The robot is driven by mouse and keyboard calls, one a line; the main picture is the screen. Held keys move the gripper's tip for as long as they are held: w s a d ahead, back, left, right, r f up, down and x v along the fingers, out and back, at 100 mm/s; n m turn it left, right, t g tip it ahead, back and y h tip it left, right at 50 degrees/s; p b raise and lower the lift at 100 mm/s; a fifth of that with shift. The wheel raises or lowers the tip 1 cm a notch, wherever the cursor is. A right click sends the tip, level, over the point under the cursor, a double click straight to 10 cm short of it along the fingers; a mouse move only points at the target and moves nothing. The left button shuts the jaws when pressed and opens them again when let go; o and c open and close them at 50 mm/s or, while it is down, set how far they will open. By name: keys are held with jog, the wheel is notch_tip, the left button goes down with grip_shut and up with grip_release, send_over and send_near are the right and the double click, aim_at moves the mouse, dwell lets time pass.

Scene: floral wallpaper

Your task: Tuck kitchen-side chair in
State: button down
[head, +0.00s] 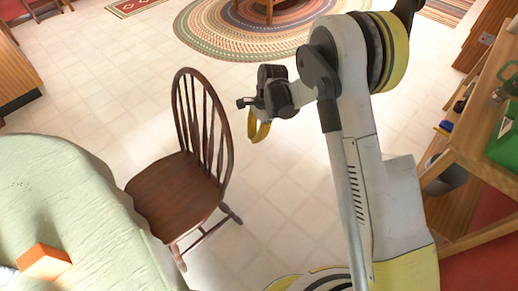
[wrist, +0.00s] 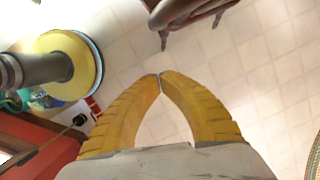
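A dark brown wooden chair (head: 178,195) with a spindle back stands at the table (head: 60,180), which has a pale green cloth. The front of its seat is close to the cloth edge, and its back faces the open floor. My gripper (head: 258,132) is to the right of the chair back, apart from it. In the wrist view my gripper's yellow fingers (wrist: 160,76) meet at the tips with nothing between them. Part of the chair (wrist: 185,12) shows at the top of that view, beyond the fingertips. The chair's far legs are partly hidden.
Wooden shelves (head: 465,150) with green and other items stand on the right. A round braided rug (head: 215,45) with wooden furniture on it lies at the back. An orange block (head: 44,262) is on the table. Tiled floor between chair and shelves is clear apart from my arm.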

jog(key=s+a+f+b, duration=0.3)
jog(key=a+f+b, duration=0.2)
jog(key=f, duration=0.4)
jog(key=shift+s+a, duration=0.25)
jog(key=shift+a, duration=0.15)
